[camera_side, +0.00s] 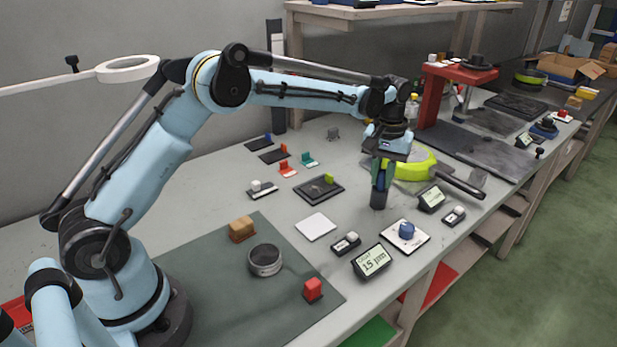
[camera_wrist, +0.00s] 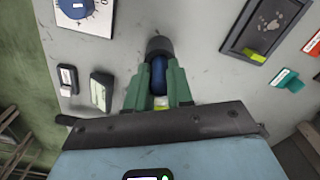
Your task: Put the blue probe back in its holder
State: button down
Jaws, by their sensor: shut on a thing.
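My gripper (camera_side: 381,176) points down over the bench, its green fingers shut on the blue probe (camera_wrist: 158,76). In the wrist view the probe lies between the fingers, its far end against a dark round cup (camera_wrist: 160,46), which looks like the holder. In the side view this dark cylinder (camera_side: 378,200) stands upright on the bench directly below the fingers. The probe is mostly hidden by the fingers in the side view. I cannot tell how far its lower end is inside the cup, or whether it only lines up with it.
A small display (camera_side: 431,198) stands close at right. A blue knob (camera_side: 406,230) on a white plate and a display reading 15 (camera_side: 372,261) are in front.

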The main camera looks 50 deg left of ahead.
jog(key=shift+f, duration=0.4)
jog(key=c, duration=0.9)
grip_release()
notch_tip(320, 180, up, 12)
jog(key=shift+r, duration=0.1)
